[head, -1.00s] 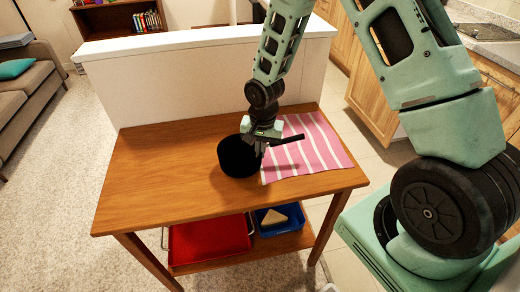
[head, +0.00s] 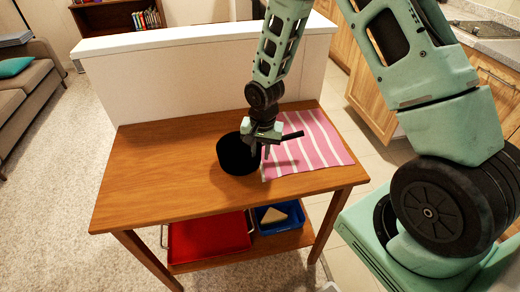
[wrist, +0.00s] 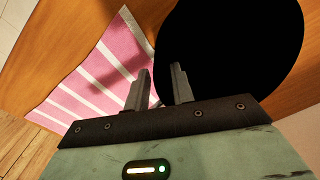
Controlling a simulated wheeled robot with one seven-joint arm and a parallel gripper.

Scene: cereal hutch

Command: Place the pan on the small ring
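The black pan (head: 237,155) is on the wooden table, left of a pink striped cloth. Its handle (head: 293,136) reaches right, over the cloth. My gripper (head: 261,152) is at the handle side of the pan, pointing down. In the wrist view the two fingers (wrist: 161,82) stand a little apart, with the pan (wrist: 232,45) just beyond and to the right. The handle does not show there, so I cannot tell whether the fingers hold it. I cannot make out a small ring in either view.
The pink cloth (head: 320,148) covers the table's right side. The table's (head: 160,165) left half is clear. A low white wall (head: 160,85) stands behind it. A red tray (head: 205,240) and a blue tray (head: 270,226) with a pale wedge are on the shelf below.

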